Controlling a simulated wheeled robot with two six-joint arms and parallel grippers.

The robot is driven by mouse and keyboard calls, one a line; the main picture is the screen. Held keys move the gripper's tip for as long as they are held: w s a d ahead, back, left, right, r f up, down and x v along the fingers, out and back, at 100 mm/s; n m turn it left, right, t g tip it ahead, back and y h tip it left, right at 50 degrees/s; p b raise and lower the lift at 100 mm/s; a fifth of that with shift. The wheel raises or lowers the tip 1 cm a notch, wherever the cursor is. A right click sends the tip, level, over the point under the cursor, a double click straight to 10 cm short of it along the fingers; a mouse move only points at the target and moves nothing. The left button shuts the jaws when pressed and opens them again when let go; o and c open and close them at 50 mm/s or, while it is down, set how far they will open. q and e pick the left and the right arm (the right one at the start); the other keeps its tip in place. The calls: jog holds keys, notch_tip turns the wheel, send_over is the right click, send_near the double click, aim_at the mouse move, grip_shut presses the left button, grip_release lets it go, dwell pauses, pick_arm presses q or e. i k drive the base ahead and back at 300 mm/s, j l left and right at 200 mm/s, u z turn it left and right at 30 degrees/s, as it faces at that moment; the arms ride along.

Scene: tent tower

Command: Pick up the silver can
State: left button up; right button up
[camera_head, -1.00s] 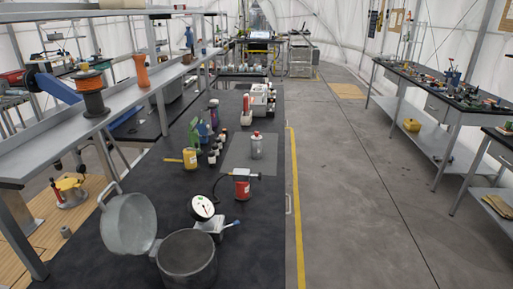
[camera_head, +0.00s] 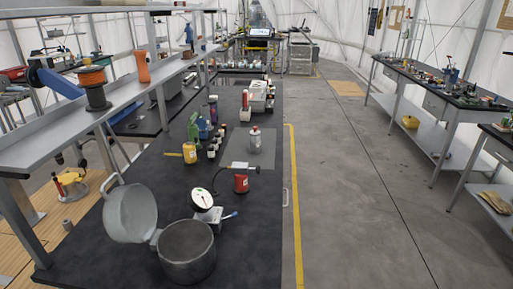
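The silver can (camera_head: 255,141) stands upright on a grey mat (camera_head: 240,157) on the long black table (camera_head: 110,258). It has a reddish cap on top. Nothing touches it. Neither of my grippers shows in the head view.
A red canister (camera_head: 241,180), a dial gauge (camera_head: 203,199) and an open pot (camera_head: 187,249) stand nearer than the can. A yellow container (camera_head: 189,153) and several small bottles are left of it. A shelf (camera_head: 60,146) overhangs the left side. Floor to the right is clear.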

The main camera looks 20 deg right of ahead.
aim_at(255, 137)
jog(key=k+u, duration=0.25)
jog(key=u, duration=0.15)
jog(key=k+j+u, duration=0.15)
jog(key=u, duration=0.25)
jog(key=i+l+u, duration=0.1)
jog(key=l+u, duration=0.25)
jog(key=l, duration=0.15)
jog(key=l+u, duration=0.3)
jog(key=l, duration=0.2)
jog(key=l+u, duration=0.35)
jog(key=l, duration=1.25)
jog(key=k+l, duration=0.15)
jog(key=l, duration=2)
